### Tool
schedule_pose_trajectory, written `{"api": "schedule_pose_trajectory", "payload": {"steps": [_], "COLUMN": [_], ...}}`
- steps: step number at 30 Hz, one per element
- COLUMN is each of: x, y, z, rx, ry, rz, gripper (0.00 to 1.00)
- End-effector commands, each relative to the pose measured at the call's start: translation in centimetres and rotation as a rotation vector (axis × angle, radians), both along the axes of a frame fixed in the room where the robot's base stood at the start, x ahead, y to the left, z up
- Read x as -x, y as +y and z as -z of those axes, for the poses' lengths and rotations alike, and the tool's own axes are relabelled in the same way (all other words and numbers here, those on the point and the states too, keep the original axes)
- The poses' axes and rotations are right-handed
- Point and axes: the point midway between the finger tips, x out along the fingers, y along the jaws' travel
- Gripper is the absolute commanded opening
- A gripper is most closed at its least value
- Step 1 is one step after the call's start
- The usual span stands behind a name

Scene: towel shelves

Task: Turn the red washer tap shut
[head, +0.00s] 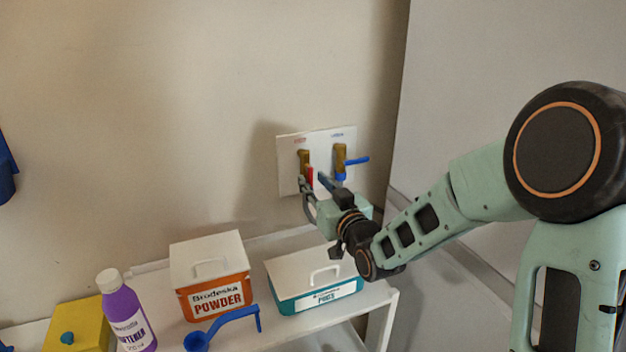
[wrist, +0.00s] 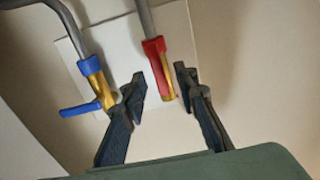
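The red washer tap (head: 304,158) is a brass body with a red lever, on a white wall plate (head: 288,166). Its red lever (head: 309,174) points down, in line with the body. My gripper (head: 313,183) is at the wall plate, over the lower part of this tap. In the wrist view my gripper (wrist: 161,82) is open, with one dark finger on each side of the red tap (wrist: 166,78). Gaps show between the tap and both fingers. The head view partly hides the lever's lower end behind the fingers.
A blue-lever tap (head: 340,158) is close on the right, its lever sticking out sideways. Below, a shelf (head: 380,300) holds an orange powder box (head: 213,290), a teal pods box (head: 315,285), a blue scoop (head: 225,325), a purple bottle (head: 128,320) and a yellow box (head: 88,325).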

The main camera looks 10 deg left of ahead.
Motion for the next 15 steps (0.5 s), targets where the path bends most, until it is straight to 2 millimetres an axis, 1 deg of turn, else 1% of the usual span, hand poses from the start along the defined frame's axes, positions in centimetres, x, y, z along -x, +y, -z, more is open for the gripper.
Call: {"api": "schedule_pose_trajectory", "payload": {"steps": [4, 13, 15], "x": [-0.79, -0.94, -0.94], "y": [0.57, 0.65, 0.63], "z": [-0.01, 0.0, 0.0], "rx": [-0.001, 0.0, 0.0], "ry": [-0.001, 0.0, 0.0], "rz": [0.0, 0.001, 0.001], "gripper": [0.28, 0.28, 0.2]}}
